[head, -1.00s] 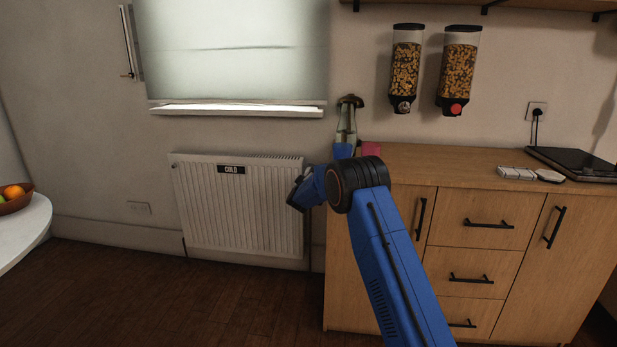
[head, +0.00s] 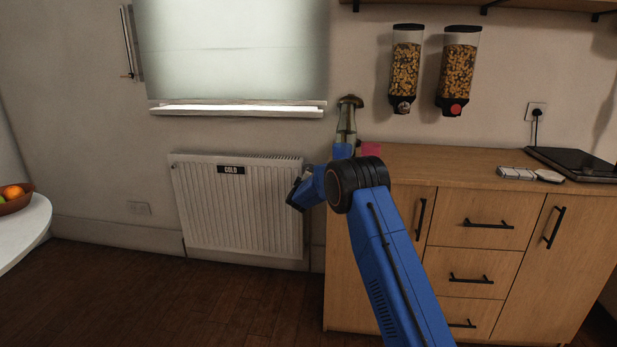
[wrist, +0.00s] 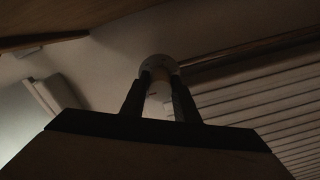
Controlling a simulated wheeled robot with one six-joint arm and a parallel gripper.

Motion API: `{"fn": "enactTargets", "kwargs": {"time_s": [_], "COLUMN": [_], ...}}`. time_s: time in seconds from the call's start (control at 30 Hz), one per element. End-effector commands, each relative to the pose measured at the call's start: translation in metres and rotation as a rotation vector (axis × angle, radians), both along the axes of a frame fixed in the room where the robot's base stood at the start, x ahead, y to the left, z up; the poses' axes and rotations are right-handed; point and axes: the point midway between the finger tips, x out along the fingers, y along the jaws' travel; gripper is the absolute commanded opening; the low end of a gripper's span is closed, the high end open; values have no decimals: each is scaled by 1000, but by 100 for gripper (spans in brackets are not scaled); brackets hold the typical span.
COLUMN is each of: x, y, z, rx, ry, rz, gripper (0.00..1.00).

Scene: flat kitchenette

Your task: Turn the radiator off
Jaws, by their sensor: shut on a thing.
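The white radiator (head: 235,207) hangs on the wall under the window, with a dark label reading "COLD" (head: 231,170) near its top. It also shows at the right of the wrist view (wrist: 265,105). My gripper (wrist: 159,88) is shut on a round white radiator knob (wrist: 158,66), with one dark finger on each side of it. The knob's markings are too dark to read. In the head view my blue arm reaches to the radiator's right end and hides the knob and the fingertips.
A wooden cabinet (head: 474,219) with black handles stands right of the radiator, close to my arm. A bottle (head: 346,122) and a pink item (head: 371,149) stand on its left end. A white table (head: 30,226) with a fruit bowl is at far left. The floor (head: 150,300) is clear.

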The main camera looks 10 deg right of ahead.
Motion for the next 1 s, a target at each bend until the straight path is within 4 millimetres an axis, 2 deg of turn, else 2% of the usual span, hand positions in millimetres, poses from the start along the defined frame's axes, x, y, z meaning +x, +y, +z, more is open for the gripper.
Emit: {"fn": "enactTargets", "kwargs": {"time_s": [0.1,0.13,0.2,0.5,0.63,0.77,1.0], "x": [-1,-1,-1,-1,-8,-26,-72], "y": [0,0,0,0,3,8,23], "z": [-4,-4,-4,-1,0,1,1], "rx": [0,0,1,1,0,1,1], "ry": [6,6,5,2,1,2,2], "rz": [0,0,0,0,0,1,2], "gripper": [5,32,46,46,46,46,46]}}
